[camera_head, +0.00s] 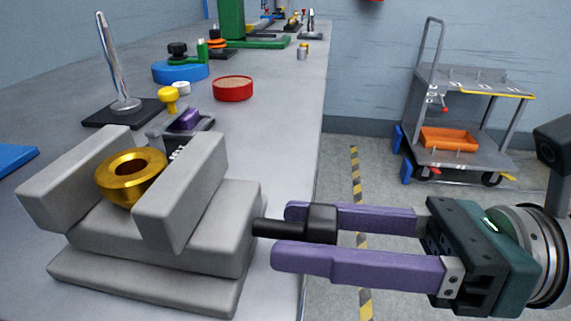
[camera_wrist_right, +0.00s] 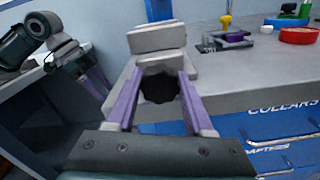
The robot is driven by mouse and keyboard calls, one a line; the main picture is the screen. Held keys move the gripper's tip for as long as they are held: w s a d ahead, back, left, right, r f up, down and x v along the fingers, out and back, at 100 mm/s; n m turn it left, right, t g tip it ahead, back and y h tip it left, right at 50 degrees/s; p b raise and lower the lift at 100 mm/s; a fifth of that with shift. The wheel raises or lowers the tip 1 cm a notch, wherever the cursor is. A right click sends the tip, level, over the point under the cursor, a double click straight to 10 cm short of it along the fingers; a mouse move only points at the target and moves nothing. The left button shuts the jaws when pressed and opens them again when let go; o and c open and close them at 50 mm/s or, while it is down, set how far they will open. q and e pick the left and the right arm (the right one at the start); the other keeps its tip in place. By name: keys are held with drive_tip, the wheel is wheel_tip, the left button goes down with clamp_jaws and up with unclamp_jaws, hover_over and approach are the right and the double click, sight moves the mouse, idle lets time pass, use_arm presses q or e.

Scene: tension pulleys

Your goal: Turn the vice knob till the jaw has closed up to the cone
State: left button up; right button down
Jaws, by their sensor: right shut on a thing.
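The grey vice (camera_head: 150,285) stands near the table's right edge in the head view. A gold cone (camera_head: 122,186) with a central hole sits between its left jaw (camera_head: 70,180) and right jaw (camera_head: 190,190). The cone is close to both jaws; I cannot tell whether either touches it. The black knob (camera_head: 322,222) sticks out to the right on a dark shaft. My right gripper (camera_head: 284,233) is shut on the knob, its purple fingers on either side. The knob also shows in the right wrist view (camera_wrist_right: 159,88). My left gripper (camera_wrist_right: 92,82) shows only there, at the left; its opening is unclear.
Behind the vice are a metal rod on a dark base (camera_head: 122,105), a purple-topped block (camera_head: 190,120), a yellow knobbed piece (camera_head: 168,98), a red round dish (camera_head: 233,88) and a blue disc (camera_head: 180,72). A trolley (camera_head: 470,110) stands beyond open floor at right.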

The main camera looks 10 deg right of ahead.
drive_tip(key=shift+m, duration=1.9)
drive_tip(key=shift+c, duration=1.5)
unclamp_jaws()
